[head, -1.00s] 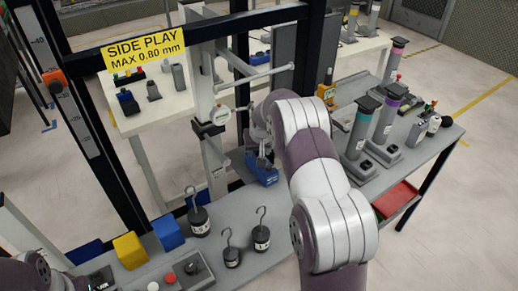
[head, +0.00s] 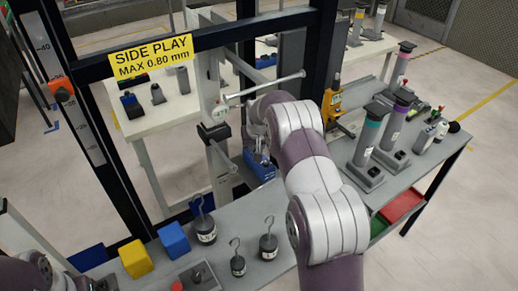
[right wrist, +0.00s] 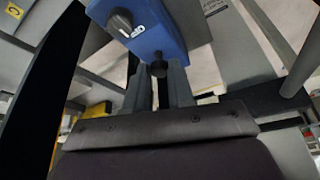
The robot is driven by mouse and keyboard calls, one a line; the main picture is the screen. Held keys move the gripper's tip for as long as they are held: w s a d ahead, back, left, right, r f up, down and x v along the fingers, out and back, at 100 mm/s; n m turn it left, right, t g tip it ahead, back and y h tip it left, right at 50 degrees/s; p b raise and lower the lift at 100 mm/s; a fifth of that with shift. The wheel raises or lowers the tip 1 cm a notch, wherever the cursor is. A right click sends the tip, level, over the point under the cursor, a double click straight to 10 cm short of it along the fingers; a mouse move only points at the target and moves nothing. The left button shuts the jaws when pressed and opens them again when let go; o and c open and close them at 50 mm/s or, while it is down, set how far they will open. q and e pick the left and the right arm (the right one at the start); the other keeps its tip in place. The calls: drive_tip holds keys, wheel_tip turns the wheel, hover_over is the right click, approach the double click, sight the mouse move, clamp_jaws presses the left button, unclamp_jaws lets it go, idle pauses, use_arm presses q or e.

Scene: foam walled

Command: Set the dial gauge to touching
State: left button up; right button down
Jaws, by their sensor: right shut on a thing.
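The dial gauge (head: 219,113) shows a small white round face in the head view, beside a pale upright post (head: 208,85) and just above a dark block (head: 213,131). Whether its tip touches anything is too small to tell. A blue block (head: 258,163), seemingly the gauge's base, is at the rear of the bench, partly hidden by my right arm. In the right wrist view the blue block (right wrist: 155,30) has a black dial and a small black knob (right wrist: 158,69). My right gripper (right wrist: 159,85) is shut on that knob. My left gripper is out of view.
A black frame with a yellow SIDE PLAY sign (head: 150,58) crosses the front. Tall cylinders (head: 395,115) stand to the right.

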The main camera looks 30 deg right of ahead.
drive_tip(key=shift+s+d+r, duration=0.1)
drive_tip(key=shift+s, duration=0.15)
drive_tip(key=c, duration=1)
unclamp_jaws()
drive_tip(key=shift+w, duration=0.35)
drive_tip(key=shift+s, duration=0.15)
drive_tip(key=shift+s+r, duration=0.1)
drive_tip(key=shift+r, duration=0.05)
drive_tip(key=b+v, duration=0.1)
drive_tip(key=v, duration=0.1)
drive_tip(key=shift+r, duration=0.25)
drive_tip(key=s+a+b, duration=0.1)
drive_tip(key=s+a, duration=0.3)
drive_tip(key=s, duration=0.7)
drive_tip(key=shift+s, duration=0.35)
